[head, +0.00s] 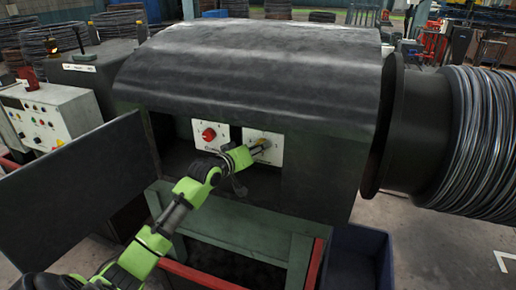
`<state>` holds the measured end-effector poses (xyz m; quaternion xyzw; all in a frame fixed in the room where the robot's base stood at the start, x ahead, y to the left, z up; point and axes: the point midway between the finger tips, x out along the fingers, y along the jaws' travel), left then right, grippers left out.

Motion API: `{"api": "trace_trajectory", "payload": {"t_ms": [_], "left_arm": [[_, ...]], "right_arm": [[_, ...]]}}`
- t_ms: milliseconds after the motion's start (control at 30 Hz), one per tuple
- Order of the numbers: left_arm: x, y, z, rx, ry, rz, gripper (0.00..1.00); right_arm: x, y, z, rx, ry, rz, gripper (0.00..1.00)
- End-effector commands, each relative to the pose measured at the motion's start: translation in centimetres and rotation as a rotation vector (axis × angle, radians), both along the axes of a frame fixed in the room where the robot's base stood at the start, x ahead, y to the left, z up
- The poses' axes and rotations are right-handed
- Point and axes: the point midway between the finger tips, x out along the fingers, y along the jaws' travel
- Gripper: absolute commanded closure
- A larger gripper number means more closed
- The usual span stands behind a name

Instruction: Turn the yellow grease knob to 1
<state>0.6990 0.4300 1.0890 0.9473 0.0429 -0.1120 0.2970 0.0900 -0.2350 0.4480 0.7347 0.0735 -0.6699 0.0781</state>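The yellow grease knob (265,142) is on a white plate (277,155) inside the recess of the dark machine. My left arm comes in from the lower left. My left gripper (254,148) is at the knob, in front of the plate, and partly covers it. Its fingers are too small and overlapped to tell whether they are open or shut, or whether they touch the knob. The knob's setting and the plate's marks cannot be read. My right gripper is not in view.
A red knob (209,134) sits on another white plate left of the yellow one. The machine's dark hood (255,65) overhangs the recess. An open dark door panel (80,178) stands at left. A large wire coil (480,140) is at right, and a blue bin (357,258) below.

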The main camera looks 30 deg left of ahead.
Motion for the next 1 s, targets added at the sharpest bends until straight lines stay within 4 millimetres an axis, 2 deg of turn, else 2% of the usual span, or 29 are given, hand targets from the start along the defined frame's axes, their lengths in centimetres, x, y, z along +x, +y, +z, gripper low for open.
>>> {"api": "trace_trajectory", "payload": {"t_ms": [33,67,100,133,567,767,1000], "left_arm": [[0.0,0.0,-0.1,0.0,0.002,0.0,0.94],[0.0,0.0,-0.1,-0.001,0.002,0.0,0.7],[0.0,0.0,-0.1,-0.001,0.002,0.0,0.59],[0.0,0.0,-0.1,-0.001,0.002,0.0,0.55],[-0.5,0.0,0.0,-0.001,0.002,0.0,0.55],[-3.0,0.0,0.6,0.001,0.002,-0.001,0.55],[-7.6,-0.1,1.6,0.001,0.004,0.0,0.55]], "right_arm": [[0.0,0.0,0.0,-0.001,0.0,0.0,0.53],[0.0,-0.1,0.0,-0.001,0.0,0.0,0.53],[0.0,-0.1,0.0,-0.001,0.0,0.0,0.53],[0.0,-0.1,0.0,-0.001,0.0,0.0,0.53],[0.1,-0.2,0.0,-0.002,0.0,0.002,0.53],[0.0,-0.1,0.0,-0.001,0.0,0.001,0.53],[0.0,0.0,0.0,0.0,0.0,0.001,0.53]]}}
